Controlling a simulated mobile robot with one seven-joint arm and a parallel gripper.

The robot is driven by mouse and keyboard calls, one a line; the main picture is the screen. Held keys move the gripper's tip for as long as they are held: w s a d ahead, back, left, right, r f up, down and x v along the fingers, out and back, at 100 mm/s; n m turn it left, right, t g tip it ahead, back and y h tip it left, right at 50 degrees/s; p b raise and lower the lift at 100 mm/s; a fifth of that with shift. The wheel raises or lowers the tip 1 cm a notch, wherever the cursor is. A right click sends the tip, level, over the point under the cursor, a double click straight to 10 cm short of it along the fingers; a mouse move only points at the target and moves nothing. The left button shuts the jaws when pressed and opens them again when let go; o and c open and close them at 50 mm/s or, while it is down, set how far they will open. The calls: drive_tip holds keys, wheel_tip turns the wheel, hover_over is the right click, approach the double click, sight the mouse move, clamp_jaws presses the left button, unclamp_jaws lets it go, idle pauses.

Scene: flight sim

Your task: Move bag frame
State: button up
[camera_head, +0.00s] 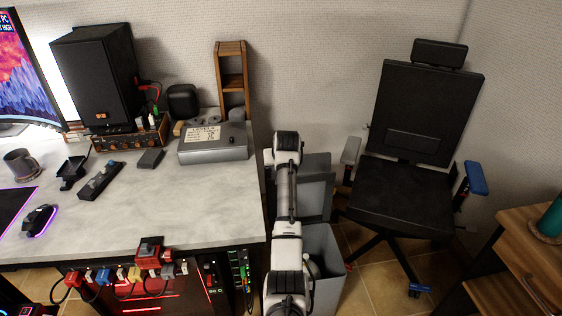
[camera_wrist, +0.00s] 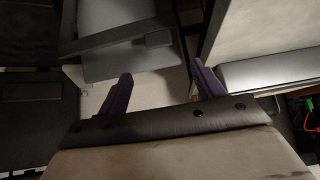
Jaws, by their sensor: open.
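A grey bin (camera_head: 326,285) stands on the floor between the desk and the chair, partly hidden by my arm. A darker grey panel or frame (camera_head: 317,190) rises behind it; I cannot tell for certain whether this is the bag frame. In the wrist view, a dark frame-like bar (camera_wrist: 118,36) crosses a pale grey surface at the top, beyond my fingertips. My gripper (camera_wrist: 163,80) is open, its two purple fingers apart with nothing between them. The bar looks apart from the fingers. In the head view my gripper is hidden by my arm.
The desk (camera_head: 190,215) is close on the left, with a grey box (camera_head: 212,142) near its edge. The black office chair (camera_head: 405,195) stands close on the right. A wooden cabinet (camera_head: 535,255) is at the far right. Tiled floor shows between bin and chair.

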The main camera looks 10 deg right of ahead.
drive_tip(key=shift+v, duration=2.05)
